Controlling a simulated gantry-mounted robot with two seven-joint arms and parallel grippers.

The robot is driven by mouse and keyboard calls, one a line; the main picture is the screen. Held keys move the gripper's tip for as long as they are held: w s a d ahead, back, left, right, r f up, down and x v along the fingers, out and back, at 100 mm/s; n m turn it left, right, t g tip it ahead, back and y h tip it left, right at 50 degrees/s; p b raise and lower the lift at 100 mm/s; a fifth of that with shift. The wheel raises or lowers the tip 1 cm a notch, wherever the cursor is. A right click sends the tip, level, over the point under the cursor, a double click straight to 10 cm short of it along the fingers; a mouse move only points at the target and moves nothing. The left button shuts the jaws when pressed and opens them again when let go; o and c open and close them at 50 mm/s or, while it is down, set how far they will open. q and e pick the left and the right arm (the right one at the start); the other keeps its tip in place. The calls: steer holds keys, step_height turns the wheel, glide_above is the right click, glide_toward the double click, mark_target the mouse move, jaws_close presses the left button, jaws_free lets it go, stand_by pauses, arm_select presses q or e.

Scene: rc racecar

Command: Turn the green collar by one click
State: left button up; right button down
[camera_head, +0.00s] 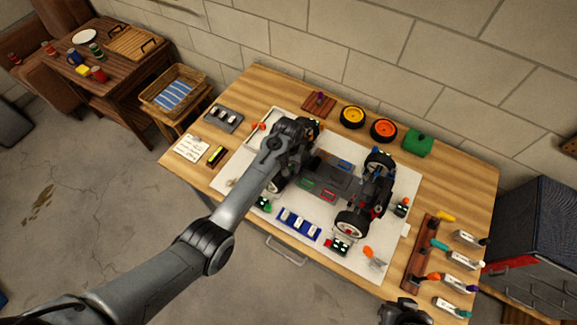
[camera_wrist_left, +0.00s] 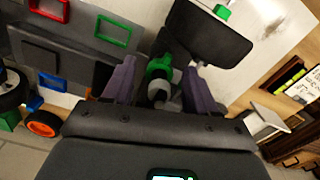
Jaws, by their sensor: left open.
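The green collar (camera_wrist_left: 158,68) shows in the left wrist view, on a shaft with a grey end beside a black wheel (camera_wrist_left: 208,35). My left gripper (camera_wrist_left: 158,88) is open, with one purple-grey finger on each side of the collar. I cannot tell whether either finger touches it. The collar is hidden behind my left arm in the head view. The RC car chassis (camera_head: 335,178) stands on a white mat (camera_head: 235,160), and my left gripper is at its left end. A dark part at the bottom edge of the head view looks like my right gripper (camera_head: 404,312); its fingers are unclear.
Yellow (camera_head: 352,117) and orange (camera_head: 383,130) wheels and a green box (camera_head: 417,144) lie behind the car. A blue rack (camera_head: 298,224) lies in front. A wooden tool rack (camera_head: 422,255) and several coloured-handled tools are at the right. A note (camera_head: 191,147) lies at the left.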

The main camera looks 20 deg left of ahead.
arm_select(q)
steer(key=c, duration=1.1)
steer(key=shift+o, duration=0.2)
